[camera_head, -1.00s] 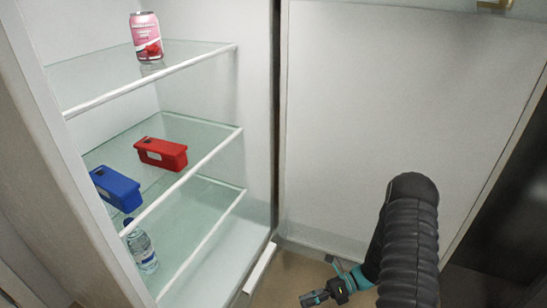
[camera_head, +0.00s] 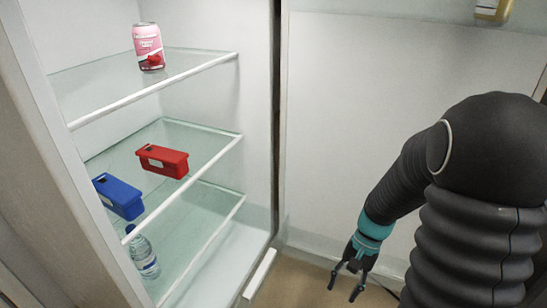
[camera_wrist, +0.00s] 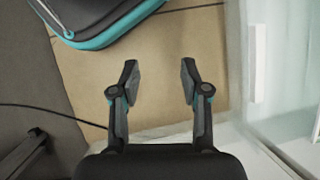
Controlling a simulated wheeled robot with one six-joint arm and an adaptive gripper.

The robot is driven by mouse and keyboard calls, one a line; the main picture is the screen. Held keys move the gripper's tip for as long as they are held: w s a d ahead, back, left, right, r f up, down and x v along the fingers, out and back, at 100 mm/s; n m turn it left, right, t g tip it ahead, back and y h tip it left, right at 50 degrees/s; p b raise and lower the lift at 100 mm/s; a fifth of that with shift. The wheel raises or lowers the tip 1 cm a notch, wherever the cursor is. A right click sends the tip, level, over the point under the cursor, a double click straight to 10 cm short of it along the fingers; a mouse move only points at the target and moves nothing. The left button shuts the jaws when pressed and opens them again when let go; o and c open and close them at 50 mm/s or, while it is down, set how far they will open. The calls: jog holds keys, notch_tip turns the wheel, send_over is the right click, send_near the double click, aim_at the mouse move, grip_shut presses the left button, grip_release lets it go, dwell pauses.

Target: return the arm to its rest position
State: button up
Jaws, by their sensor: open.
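My arm shows at the right of the head view, with its black sleeve large in front. My gripper (camera_head: 345,284) hangs at the lower middle of the head view, pointing down in front of the open fridge door. In the wrist view my gripper (camera_wrist: 158,82) has its two fingers apart, with nothing between them. Brown floor shows below the fingers.
The open fridge at left has glass shelves (camera_head: 95,89). They hold a pink can (camera_head: 148,46), a red box (camera_head: 162,161), a blue box (camera_head: 118,196) and a water bottle (camera_head: 142,254). The fridge door (camera_head: 370,110) stands behind my arm.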

jog(key=s+r+n+t+h+p, duration=0.1)
jog(key=s+r+n+t, duration=0.2)
jog(key=r, duration=0.9)
jog(key=s+a+r+n+t+h+p, duration=0.1)
jog(key=s+r+t, duration=0.4)
jog(key=r, duration=0.7)
jog(key=shift+s+a+n+t+h+p, duration=0.3)
jog(key=shift+n+t+h, duration=0.4)
jog(key=shift+n, duration=0.5)
